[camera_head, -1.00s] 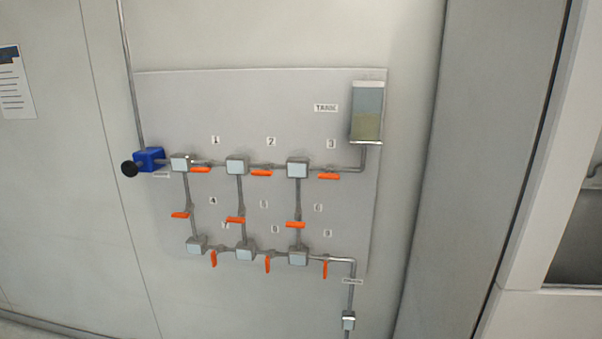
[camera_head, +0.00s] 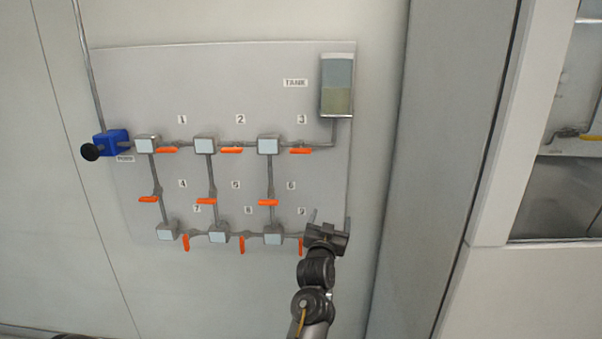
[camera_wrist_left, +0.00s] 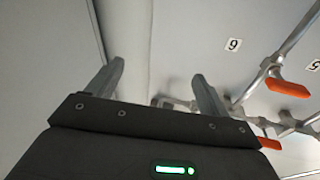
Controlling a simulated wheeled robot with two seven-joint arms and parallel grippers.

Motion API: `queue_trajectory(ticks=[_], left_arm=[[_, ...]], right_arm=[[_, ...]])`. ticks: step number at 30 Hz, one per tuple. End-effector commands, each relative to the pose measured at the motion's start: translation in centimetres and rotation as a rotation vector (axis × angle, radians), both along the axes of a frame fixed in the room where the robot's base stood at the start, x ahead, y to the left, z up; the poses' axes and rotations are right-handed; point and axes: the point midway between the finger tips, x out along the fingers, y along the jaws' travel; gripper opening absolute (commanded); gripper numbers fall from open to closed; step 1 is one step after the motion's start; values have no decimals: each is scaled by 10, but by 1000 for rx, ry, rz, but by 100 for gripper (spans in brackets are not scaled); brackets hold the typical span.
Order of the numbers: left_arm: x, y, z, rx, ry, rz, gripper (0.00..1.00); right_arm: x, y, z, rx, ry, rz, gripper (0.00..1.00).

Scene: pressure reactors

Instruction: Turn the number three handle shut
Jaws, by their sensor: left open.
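The number three handle (camera_head: 300,151) is orange and lies along the horizontal pipe at the top right of the valve panel, below the label 3 (camera_head: 301,119). My left gripper (camera_head: 330,218) is open and empty in front of the panel's lower right corner. In the picture it is below and a little right of handle three, clearly apart from it. It hides the pipe past handle nine and the drain label. In the left wrist view, the two open fingers (camera_wrist_left: 157,70) have nothing between them. I cannot make out handle three there. My right gripper is not in view.
Handle six (camera_head: 268,203) and handle nine (camera_head: 301,246) sit near the gripper. The tank (camera_head: 337,85) is above right of handle three. A blue pump (camera_head: 112,142) is at the panel's left. Bare panel lies right of handle six.

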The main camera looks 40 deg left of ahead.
Motion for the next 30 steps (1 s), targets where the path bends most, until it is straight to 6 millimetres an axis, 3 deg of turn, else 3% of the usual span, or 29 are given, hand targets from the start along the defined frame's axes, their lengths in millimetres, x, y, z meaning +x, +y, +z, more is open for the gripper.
queue_trajectory(ticks=[1, 3, 7, 11, 17, 30], left_arm=[[-12, 14, 41, 4, -81, 45, 80], [-30, 30, 83, 10, -160, 97, 80], [-59, 48, 131, 17, -255, 165, 80], [-71, 55, 147, 18, -289, 193, 80], [-68, 59, 152, 21, -291, 193, 80], [-13, 100, 182, 18, -289, 192, 80]], right_arm=[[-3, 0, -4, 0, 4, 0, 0], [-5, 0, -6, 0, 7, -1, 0], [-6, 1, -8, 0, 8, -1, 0], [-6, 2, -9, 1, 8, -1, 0], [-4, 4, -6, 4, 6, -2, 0], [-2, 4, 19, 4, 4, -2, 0]])
